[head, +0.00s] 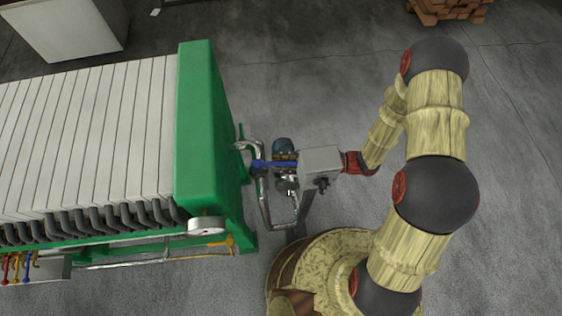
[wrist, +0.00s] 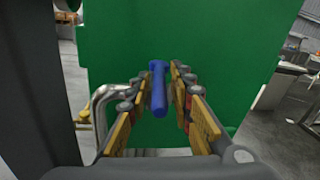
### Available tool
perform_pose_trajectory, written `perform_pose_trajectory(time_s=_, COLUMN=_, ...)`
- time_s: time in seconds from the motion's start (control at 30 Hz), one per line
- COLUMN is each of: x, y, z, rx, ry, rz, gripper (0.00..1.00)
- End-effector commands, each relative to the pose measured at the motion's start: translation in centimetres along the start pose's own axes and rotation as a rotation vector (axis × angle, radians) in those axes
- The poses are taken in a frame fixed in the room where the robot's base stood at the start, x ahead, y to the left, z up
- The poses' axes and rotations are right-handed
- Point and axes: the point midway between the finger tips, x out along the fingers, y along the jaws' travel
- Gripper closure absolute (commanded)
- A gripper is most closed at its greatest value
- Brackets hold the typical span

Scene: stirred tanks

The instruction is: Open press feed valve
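The valve's blue lever (head: 274,163) juts from the pipework at the right end of the green press frame. In the wrist view the blue lever (wrist: 158,90) stands upright between the two fingers of my gripper (wrist: 160,82). The fingers flank it, with a narrow gap seeming to show on each side, so they look open around it. In the head view my gripper (head: 290,165) reaches in from the right at the lever; a grey box-shaped part of my wrist covers much of it. The valve body is mostly hidden.
The green end frame (head: 207,130) stands close behind the lever, with white plates (head: 90,140) to its left. A bent metal pipe (wrist: 102,105) runs beside the lever. A yellow lever (head: 229,243) sits low on the frame. Floor (head: 310,90) behind the arm is clear.

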Motion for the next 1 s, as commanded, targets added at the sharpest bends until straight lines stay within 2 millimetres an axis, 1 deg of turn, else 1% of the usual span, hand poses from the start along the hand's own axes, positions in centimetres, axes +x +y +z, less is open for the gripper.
perform_pose_trajectory(time_s=0.03, x=0.0, y=0.0, z=0.0, rx=0.000, ry=0.000, rz=0.000, gripper=0.73)
perform_pose_trajectory(time_s=0.1, x=0.0, y=0.0, z=0.0, rx=0.001, ry=0.000, rz=0.001, gripper=0.70)
perform_pose_trajectory(time_s=0.37, x=0.0, y=0.1, z=0.0, rx=0.001, ry=0.000, rz=0.001, gripper=0.70)
perform_pose_trajectory(time_s=0.47, x=-0.4, y=0.0, z=0.0, rx=0.001, ry=0.000, rz=-0.001, gripper=0.70)
perform_pose_trajectory(time_s=0.57, x=-1.4, y=-0.1, z=0.0, rx=0.001, ry=0.000, rz=-0.002, gripper=0.70)
perform_pose_trajectory(time_s=0.67, x=-3.1, y=-0.1, z=-0.1, rx=-0.001, ry=0.001, rz=-0.004, gripper=0.70)
perform_pose_trajectory(time_s=0.8, x=-5.8, y=-0.1, z=-0.1, rx=0.000, ry=0.001, rz=-0.005, gripper=0.70)
perform_pose_trajectory(time_s=1.0, x=-9.4, y=-0.1, z=-0.1, rx=0.000, ry=0.001, rz=-0.003, gripper=0.70)
